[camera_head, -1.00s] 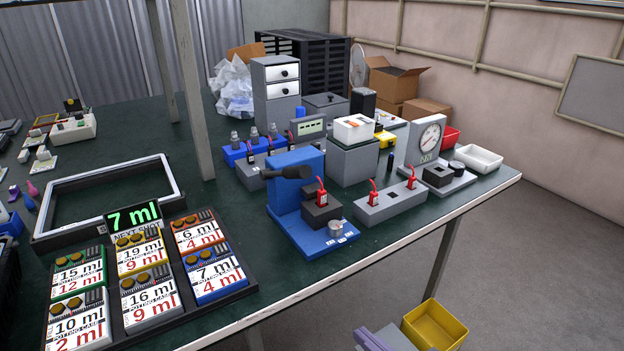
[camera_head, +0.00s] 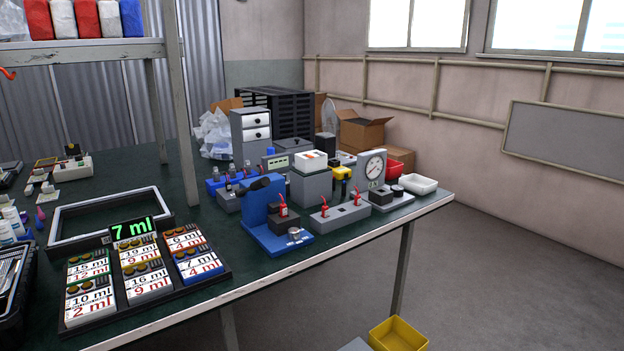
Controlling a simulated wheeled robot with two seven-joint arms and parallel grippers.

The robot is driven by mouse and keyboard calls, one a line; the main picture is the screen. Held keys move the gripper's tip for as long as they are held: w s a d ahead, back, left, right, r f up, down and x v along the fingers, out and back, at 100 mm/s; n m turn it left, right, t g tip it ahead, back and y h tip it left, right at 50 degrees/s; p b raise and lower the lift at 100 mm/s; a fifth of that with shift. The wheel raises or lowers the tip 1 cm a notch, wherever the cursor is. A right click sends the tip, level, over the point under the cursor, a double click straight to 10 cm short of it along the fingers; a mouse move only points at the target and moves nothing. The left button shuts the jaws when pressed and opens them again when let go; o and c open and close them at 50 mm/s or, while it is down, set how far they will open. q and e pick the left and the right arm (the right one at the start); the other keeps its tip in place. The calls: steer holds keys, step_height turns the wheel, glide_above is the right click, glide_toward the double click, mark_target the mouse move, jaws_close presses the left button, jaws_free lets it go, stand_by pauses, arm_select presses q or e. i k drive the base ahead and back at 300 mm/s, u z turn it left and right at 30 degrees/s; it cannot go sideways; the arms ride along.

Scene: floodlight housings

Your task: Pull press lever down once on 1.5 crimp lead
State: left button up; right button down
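The blue press (camera_head: 260,205) stands near the table's front edge, right of the middle. Its dark lever (camera_head: 261,184) sticks out near the top; its exact angle is hard to tell. A red crimp lead (camera_head: 283,208) stands upright in the dark block (camera_head: 285,220) on the press base. A small round metal dial (camera_head: 294,233) sits at the front of the base. Any size marking such as 1.5 is too small to read. Neither of my grippers is in view.
A grey block (camera_head: 341,217) with red leads and a gauge stand (camera_head: 372,168) are right of the press. A tray of marked cases (camera_head: 224,266) lies to the left.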

mark_target(264, 182)
steer(key=z, duration=0.7)
steer(key=i, duration=0.85)
steer(key=u, duration=1.85)
